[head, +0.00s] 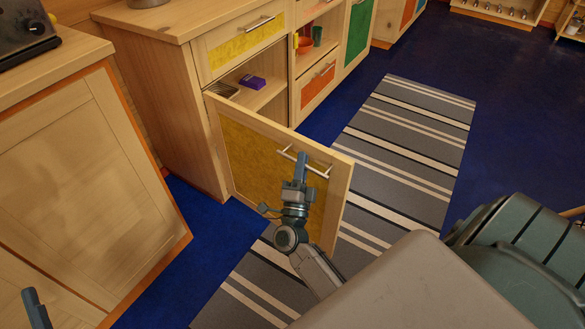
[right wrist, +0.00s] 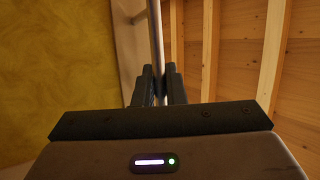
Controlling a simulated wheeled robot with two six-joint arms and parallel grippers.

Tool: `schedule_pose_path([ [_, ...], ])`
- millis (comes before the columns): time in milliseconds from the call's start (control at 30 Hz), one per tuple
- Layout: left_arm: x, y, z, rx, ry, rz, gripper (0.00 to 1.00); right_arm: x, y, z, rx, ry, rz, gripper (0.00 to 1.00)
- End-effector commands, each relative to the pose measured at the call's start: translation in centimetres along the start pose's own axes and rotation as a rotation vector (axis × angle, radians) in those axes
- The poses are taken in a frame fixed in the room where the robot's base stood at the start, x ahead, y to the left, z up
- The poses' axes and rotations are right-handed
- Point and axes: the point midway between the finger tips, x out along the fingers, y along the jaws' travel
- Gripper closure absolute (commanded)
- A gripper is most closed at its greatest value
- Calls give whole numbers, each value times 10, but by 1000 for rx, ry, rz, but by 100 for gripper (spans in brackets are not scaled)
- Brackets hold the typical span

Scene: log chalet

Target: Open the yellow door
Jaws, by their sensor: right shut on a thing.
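The yellow door (head: 252,160) is a wooden cabinet door with a yellow panel, hinged on its left side. It stands swung well out from the cabinet, so the shelf inside shows. Its metal bar handle (head: 318,172) is near the top right of the door. My right gripper (head: 301,165) is shut on the handle. In the right wrist view the fingers close around the handle bar (right wrist: 156,40), with the yellow panel (right wrist: 55,70) to the left. A tip of my left gripper (head: 36,309) shows at the lower left; its jaws are mostly out of view.
The cabinet (head: 210,150) holds a purple box (head: 252,82) on its shelf. A yellow drawer (head: 248,44) is above the opening. A wooden counter (head: 75,185) stands at the left. A striped rug (head: 400,140) lies on the clear blue floor.

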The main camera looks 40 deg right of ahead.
Motion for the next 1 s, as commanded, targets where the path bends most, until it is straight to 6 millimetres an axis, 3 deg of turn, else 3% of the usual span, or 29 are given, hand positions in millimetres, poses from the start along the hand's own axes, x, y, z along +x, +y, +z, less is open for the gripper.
schedule_pose_path([
  [233,-9,0,26,-20,-156,-6,15,27,20,-14,40,-71,-17,100],
  [633,-11,0,31,-23,-183,-6,15,31,24,-16,50,-84,-17,100],
  [667,-11,0,31,-23,-183,-6,15,31,24,-16,50,-84,-17,87],
  [767,-11,0,31,-23,-182,-7,15,31,24,-16,50,-83,-17,68],
  [1000,-10,0,30,-23,-181,-7,15,31,24,-16,50,-82,-18,67],
])
